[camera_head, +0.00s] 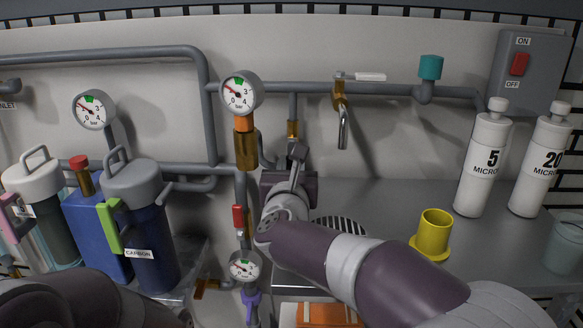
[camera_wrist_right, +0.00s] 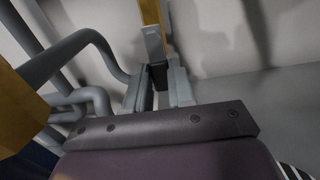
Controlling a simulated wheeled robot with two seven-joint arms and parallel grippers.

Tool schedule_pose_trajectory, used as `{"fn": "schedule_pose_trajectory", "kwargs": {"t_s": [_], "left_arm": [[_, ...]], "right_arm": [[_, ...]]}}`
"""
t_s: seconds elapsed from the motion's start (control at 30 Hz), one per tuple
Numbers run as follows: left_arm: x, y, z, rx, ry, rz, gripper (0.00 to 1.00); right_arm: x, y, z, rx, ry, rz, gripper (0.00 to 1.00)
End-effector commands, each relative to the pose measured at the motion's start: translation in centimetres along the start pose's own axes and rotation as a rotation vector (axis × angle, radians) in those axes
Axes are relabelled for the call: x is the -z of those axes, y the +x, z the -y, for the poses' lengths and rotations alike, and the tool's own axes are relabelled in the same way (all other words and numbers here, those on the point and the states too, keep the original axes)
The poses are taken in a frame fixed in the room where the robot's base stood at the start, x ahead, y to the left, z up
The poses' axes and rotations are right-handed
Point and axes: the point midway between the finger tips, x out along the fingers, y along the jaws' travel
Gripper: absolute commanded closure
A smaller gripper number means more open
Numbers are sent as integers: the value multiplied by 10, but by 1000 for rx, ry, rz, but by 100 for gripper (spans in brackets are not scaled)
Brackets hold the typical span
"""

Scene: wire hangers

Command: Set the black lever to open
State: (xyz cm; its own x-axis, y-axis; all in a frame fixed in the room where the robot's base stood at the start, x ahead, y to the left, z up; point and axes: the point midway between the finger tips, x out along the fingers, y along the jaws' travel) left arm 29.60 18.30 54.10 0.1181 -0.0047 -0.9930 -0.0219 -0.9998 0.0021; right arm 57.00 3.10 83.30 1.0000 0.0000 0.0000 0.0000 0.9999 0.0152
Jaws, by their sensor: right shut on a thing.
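My right gripper (camera_head: 297,165) reaches up to the pipework, just below a brass fitting (camera_head: 293,129) on a vertical pipe. In the right wrist view the fingers (camera_wrist_right: 157,90) are shut on a small dark piece, the black lever (camera_wrist_right: 158,74). It sits under a grey block (camera_wrist_right: 153,43) at the end of a brass part. Most of the lever is hidden by the fingers, so its angle is hard to tell. My left arm shows only as a dark link at the lower left; its gripper is out of view.
A gauge (camera_head: 241,92) stands left of the gripper, above a brass fitting (camera_head: 246,150). A red-handled valve (camera_head: 238,216) and a lower gauge (camera_head: 244,267) are below left. A tap (camera_head: 342,110) is to the right. A yellow cup (camera_head: 434,232) stands on the grey counter (camera_head: 385,205).

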Motion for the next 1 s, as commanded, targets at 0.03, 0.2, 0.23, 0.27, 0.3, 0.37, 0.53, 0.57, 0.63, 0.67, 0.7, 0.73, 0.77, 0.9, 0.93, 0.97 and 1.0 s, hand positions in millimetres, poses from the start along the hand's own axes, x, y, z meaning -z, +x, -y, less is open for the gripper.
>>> {"fn": "schedule_pose_trajectory", "kwargs": {"t_s": [0.03,0.2,0.23,0.27,0.3,0.37,0.53,0.57,0.63,0.67,0.7,0.73,0.77,0.9,0.93,0.97,1.0], "left_arm": [[0,0,0,0,0,0,36],[0,0,0,0,0,0,36],[0,0,0,0,0,0,36],[0,0,0,0,0,0,36],[0,0,0,0,0,0,36],[0,0,0,0,0,0,36],[0,-3,0,0,0,0,36],[0,-4,0,0,0,0,36],[1,-8,0,0,0,0,36],[1,-9,0,0,0,0,36],[1,-11,0,0,0,0,36],[2,-13,0,0,0,0,36],[2,-14,0,0,0,0,36],[2,-20,0,0,0,0,36],[2,-21,0,0,0,0,36],[3,-22,0,0,0,0,36],[3,-22,0,0,0,0,36]], "right_arm": [[1,0,0,-1,2,-2,74],[0,0,0,-1,1,-1,51],[0,0,0,-1,1,-1,51],[0,0,0,-1,1,-1,51],[0,0,0,0,1,-1,51],[0,0,0,-1,1,0,51],[-2,-15,-1,-3,1,0,51],[-2,-21,-1,-3,2,0,51],[-3,-38,-1,-4,2,0,51],[-3,-46,-1,-5,2,-1,51],[-3,-57,-1,-5,1,0,51],[-4,-66,-2,-6,2,1,51],[-3,-74,-1,-5,1,0,51],[-2,-106,-1,-5,0,-1,51],[-2,-111,-1,-5,-1,-2,51],[-2,-115,-1,-4,0,-2,51],[-1,-120,-1,-3,0,-2,51]]}}
